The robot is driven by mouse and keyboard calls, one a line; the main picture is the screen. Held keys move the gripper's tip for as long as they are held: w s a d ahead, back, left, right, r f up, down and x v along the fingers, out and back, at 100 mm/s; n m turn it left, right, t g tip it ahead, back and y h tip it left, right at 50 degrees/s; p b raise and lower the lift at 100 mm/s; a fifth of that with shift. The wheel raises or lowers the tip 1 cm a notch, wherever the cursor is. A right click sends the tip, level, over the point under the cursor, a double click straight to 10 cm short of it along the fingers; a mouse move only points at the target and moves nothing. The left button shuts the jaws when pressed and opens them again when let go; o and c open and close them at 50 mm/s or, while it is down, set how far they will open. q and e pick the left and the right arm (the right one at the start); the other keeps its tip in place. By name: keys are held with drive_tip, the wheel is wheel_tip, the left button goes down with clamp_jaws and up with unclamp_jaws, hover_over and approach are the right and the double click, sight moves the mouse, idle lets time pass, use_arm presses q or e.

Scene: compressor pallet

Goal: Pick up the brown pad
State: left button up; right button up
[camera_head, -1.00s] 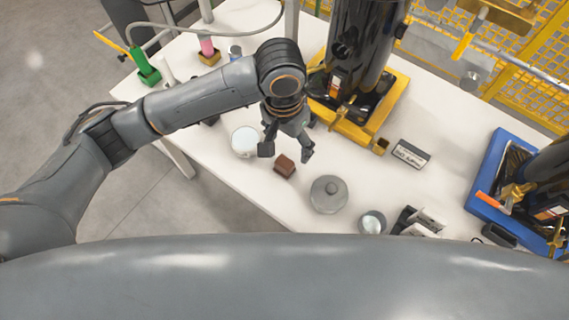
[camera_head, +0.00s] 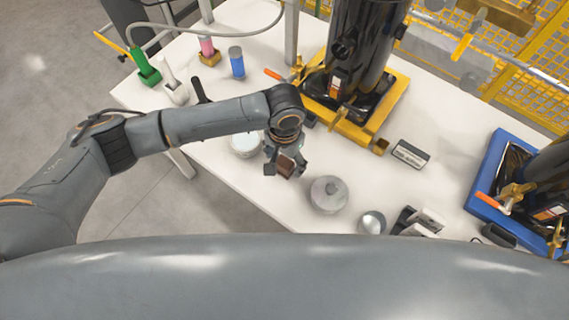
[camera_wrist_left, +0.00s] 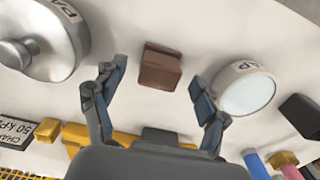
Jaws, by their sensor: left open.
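The brown pad (camera_head: 285,165) is a small brown block on the white table. It also shows in the left wrist view (camera_wrist_left: 160,69), just ahead of the fingertips and roughly midway between them. My left gripper (camera_head: 286,170) is open and empty, close above the pad, with one finger on either side of it in the head view. Its two fingers also show spread apart in the left wrist view (camera_wrist_left: 160,82). Whether either finger touches the pad cannot be told. My right gripper is not in view.
A grey lidded pot (camera_head: 328,195) stands to the right of the pad, and a white round container (camera_head: 244,146) to its left. A yellow tray (camera_head: 358,131) holding a black compressor lies behind. A small sign (camera_head: 410,154) stands farther right. The table's front edge is nearby.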

use_arm(q)
wheel_tip(320, 180, down, 2)
drive_tip(key=shift+f, duration=0.15)
drive_tip(key=c, duration=1.3)
drive_tip(key=shift+s, duration=0.1)
drive_tip(key=shift+r, duration=0.35)
wheel_tip(320, 180, up, 2)
drive_tip(key=shift+r, duration=0.15)
drive_tip(key=s+d+r, duration=0.2)
drive_tip(key=s+r, duration=0.1)
drive_tip(key=s+d+r, duration=0.3)
drive_tip(key=s, duration=0.1)
drive_tip(key=s+d+r, duration=0.3)
drive_tip(key=s+r, duration=0.1)
drive_tip(key=shift+d+b, duration=0.2)
drive_tip(key=shift+b, duration=0.15)
